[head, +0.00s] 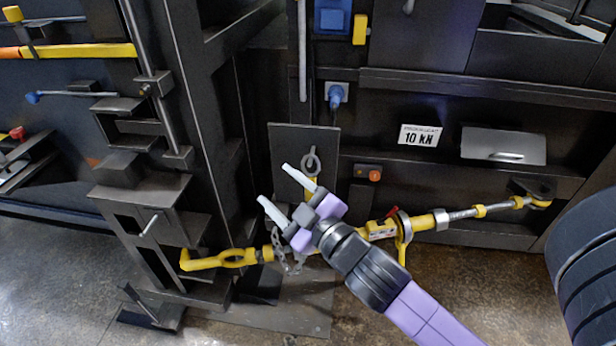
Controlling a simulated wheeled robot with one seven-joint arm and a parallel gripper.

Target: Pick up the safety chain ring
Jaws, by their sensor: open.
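A grey metal ring (312,163) sits at the upper part of a dark upright plate (285,140), with a yellow piece just below it. I take it for the safety chain ring. A grey chain (277,247) hangs lower down, beside the yellow bar and partly behind my gripper; how it joins the ring is hidden. My gripper (275,184) has two pale fingers spread apart with nothing between them. In the picture, its fingertips are left of and below the ring. The upper finger comes close to it, but I cannot tell the depth gap.
A yellow and grey ratchet bar (440,221) with a yellow hook (205,261) at its left end runs behind my arm. A dark frame post (205,110) stands left. A "10 kN" label (419,135), blue plug (336,94) and orange button (375,175) are on the machine.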

